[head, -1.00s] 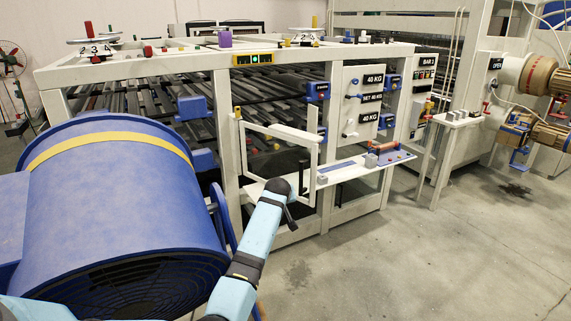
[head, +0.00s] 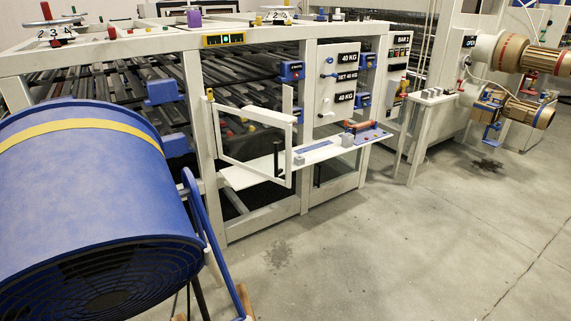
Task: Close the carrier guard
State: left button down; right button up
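The carrier guard looks to be the white rectangular frame (head: 252,112) hinged at a post of the long white machine (head: 206,130). It stands swung outward from the machine's front, with open space inside its bars. A small yellow piece sits at the top of its hinge side. A white shelf (head: 318,152) runs behind and below it, and a dark upright handle (head: 278,157) shows near its free end. Neither of my grippers is in view.
A large blue drum fan (head: 90,190) with a yellow band fills the lower left, close to the guard. A small white stand (head: 425,120) is at the right. The concrete floor (head: 400,250) in front is clear.

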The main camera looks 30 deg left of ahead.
aim_at(274, 119)
jog(key=i+l, duration=0.15)
jog(key=l, duration=0.15)
jog(key=i+l+u, duration=0.1)
jog(key=l, duration=0.25)
jog(key=i+l, duration=0.2)
jog(key=l, duration=0.15)
jog(key=i+l+u, duration=0.25)
jog(key=i, duration=0.25)
jog(key=i+l+u, duration=0.2)
jog(key=i+l, duration=0.3)
